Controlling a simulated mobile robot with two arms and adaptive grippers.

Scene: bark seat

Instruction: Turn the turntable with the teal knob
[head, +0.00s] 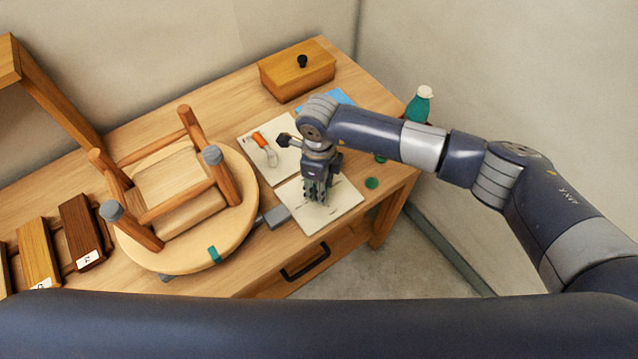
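The round wooden turntable (163,258) lies on the left part of the workbench. A stool (180,195) rests on it upside down, legs up, two of them with grey caps. The teal knob (213,254) is at the turntable's front rim. My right gripper (316,194) points down over the white sheet on the right, well to the right of the knob and apart from it. Its fingers are small here, and I cannot tell whether they are open or shut. My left gripper is not in view.
A grey block (277,216) sits by the turntable's right edge. A screwdriver with an orange handle (259,139) lies on a sheet behind. A wooden box (297,72) and a teal bottle (418,106) stand farther back. Wooden blocks (82,230) are at left. A drawer handle (304,262) juts out in front.

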